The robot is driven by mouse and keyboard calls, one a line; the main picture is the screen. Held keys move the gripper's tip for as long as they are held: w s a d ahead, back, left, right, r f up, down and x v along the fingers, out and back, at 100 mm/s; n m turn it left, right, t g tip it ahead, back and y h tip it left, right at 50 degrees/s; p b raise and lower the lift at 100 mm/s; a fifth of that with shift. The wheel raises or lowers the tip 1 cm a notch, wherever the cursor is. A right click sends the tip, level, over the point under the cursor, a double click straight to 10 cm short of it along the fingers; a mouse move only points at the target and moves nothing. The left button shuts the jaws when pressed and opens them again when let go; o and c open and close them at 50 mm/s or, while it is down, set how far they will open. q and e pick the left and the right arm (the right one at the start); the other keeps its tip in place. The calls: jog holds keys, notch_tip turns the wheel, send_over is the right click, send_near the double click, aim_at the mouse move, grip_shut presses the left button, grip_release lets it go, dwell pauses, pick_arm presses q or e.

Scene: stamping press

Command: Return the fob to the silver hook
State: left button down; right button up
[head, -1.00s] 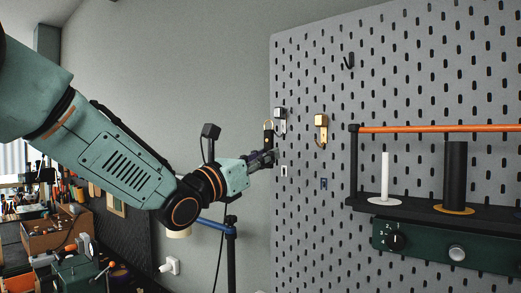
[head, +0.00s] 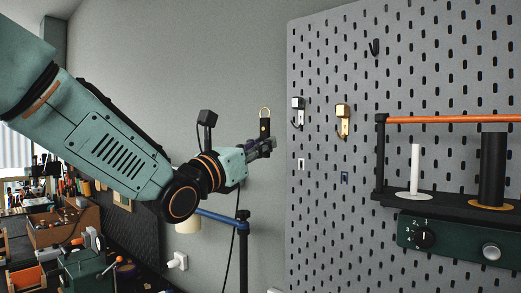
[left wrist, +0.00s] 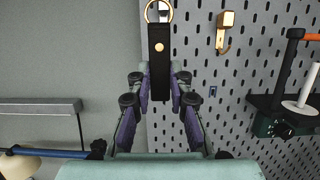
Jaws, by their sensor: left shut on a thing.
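The fob is a black strap (head: 265,127) with a gold ring at its top. It stands upright in my left gripper (head: 264,148), which is shut on its lower part. The silver hook (head: 298,106) is on the pegboard, to the right of the ring and apart from it in the head view. In the left wrist view the fob (left wrist: 160,45) rises between the fingers (left wrist: 161,82), its ring cut by the top edge. A pale part, seemingly the silver hook, shows through the ring. My right gripper is not in view.
A gold hook (head: 343,120) is right of the silver one, and a black hook (head: 375,47) is higher up. A shelf (head: 440,200) with a white rod, a black cylinder and an orange rail juts out at right. A lamp stand (head: 243,235) is below my arm.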

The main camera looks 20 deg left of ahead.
pick_arm(q)
jog(key=shift+w+d+f, duration=0.1)
jog(key=shift+w+f, duration=0.15)
jog(key=shift+w, duration=0.2)
jog(key=shift+w+f, duration=0.2)
jog(key=shift+w, duration=0.25)
jog(key=shift+w+d+b, duration=1.25)
jog(key=shift+w+b, duration=0.3)
jog(key=shift+b, duration=0.3)
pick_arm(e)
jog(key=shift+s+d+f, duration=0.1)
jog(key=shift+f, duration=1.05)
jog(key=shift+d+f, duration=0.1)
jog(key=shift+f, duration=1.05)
